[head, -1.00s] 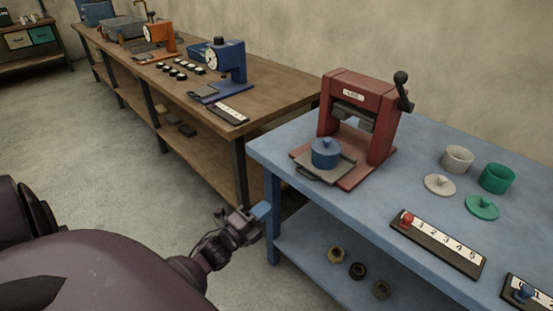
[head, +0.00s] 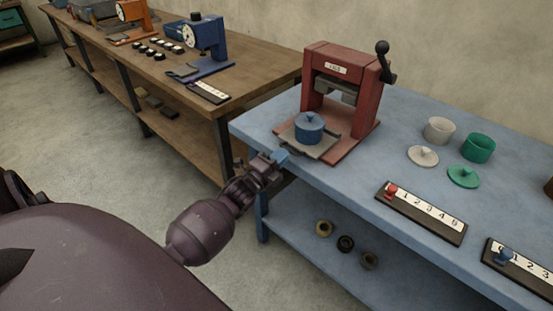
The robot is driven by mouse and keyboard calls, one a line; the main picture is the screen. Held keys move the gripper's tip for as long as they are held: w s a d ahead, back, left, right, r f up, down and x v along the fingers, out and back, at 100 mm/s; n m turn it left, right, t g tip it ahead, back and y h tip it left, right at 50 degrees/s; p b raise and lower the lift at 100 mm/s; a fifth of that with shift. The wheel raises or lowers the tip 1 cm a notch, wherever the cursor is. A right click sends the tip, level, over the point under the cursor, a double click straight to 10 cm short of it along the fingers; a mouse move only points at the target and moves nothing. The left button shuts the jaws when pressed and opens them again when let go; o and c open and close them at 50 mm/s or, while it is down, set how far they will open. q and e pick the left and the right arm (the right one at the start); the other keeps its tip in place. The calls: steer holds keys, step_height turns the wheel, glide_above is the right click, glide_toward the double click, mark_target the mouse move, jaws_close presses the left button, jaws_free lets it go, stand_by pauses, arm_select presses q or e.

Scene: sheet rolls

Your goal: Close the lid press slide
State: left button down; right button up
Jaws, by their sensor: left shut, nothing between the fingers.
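The red lid press (head: 341,88) stands at the left end of the blue table. Its grey slide (head: 315,145) is pulled out toward the front of the press. A blue lidded pot (head: 309,128) sits on the slide. A black-knobbed lever (head: 384,62) is on the press's right side. My left gripper (head: 284,156) is shut and empty, close to the slide's front edge at the table's near left edge. I cannot tell whether it touches the slide. My right gripper is not in view.
On the blue table (head: 400,188) are a cream cup (head: 439,130), a green cup (head: 478,148), their lids and two numbered strips (head: 421,212). A wooden bench (head: 255,80) with blue and orange machines stands left.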

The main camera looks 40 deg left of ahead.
arm_select(q)
steer(key=shift+w, duration=0.1)
steer(key=w, duration=0.1)
steer(key=w+b, duration=0.1)
steer(key=w, duration=0.1)
steer(key=shift+d+f, duration=0.15)
steer(key=shift+w, duration=0.4)
steer(key=shift+s, duration=0.1)
